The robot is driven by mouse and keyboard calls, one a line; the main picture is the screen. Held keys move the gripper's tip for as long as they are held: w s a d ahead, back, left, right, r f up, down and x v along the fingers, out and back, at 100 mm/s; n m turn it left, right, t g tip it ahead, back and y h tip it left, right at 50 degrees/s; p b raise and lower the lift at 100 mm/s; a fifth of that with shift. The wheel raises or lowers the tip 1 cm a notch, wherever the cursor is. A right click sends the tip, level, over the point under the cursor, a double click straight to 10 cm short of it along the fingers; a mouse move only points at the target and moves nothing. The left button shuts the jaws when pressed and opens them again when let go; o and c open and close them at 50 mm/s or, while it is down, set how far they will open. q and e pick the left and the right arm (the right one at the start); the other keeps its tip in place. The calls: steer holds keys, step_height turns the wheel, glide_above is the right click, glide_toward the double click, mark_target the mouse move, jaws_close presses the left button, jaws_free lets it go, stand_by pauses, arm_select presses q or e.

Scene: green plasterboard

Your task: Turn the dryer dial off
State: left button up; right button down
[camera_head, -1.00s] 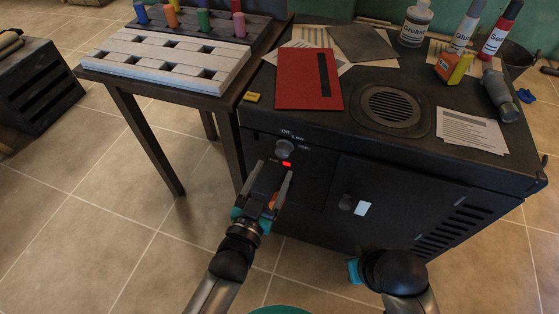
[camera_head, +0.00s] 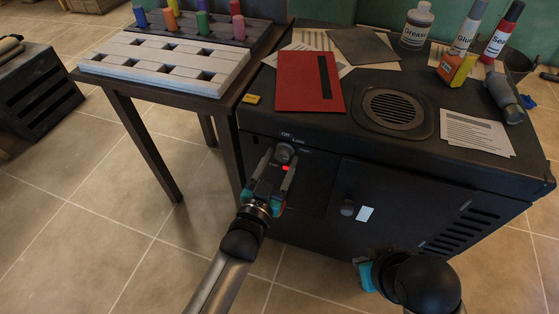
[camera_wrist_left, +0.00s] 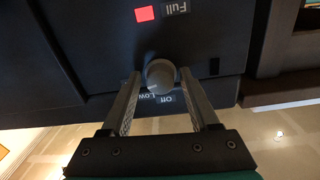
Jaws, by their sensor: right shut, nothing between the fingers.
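The dryer dial (camera_head: 285,152) is a round grey knob on the front of the black dryer (camera_head: 310,185), with Off and Low labels by it and a lit red indicator (camera_head: 287,168) below. The dial also shows in the left wrist view (camera_wrist_left: 160,74). My left gripper (camera_head: 279,158) is open, with its fingertips on either side of the dial; I cannot tell whether they touch it. Both fingers (camera_wrist_left: 159,76) show in the left wrist view. Which label the dial points to is unclear. My right gripper (camera_head: 367,274) is low by the dryer's front, its fingers hidden.
The dryer top holds a red folder (camera_head: 309,80), papers, a round vent (camera_head: 394,108), bottles and a grey tube (camera_head: 503,97). A dark table (camera_head: 160,85) with a white slotted rack (camera_head: 165,62) stands on the left. A second knob (camera_head: 348,208) is on the dryer door.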

arm_select(q)
jaws_close()
stand_by(0.4)
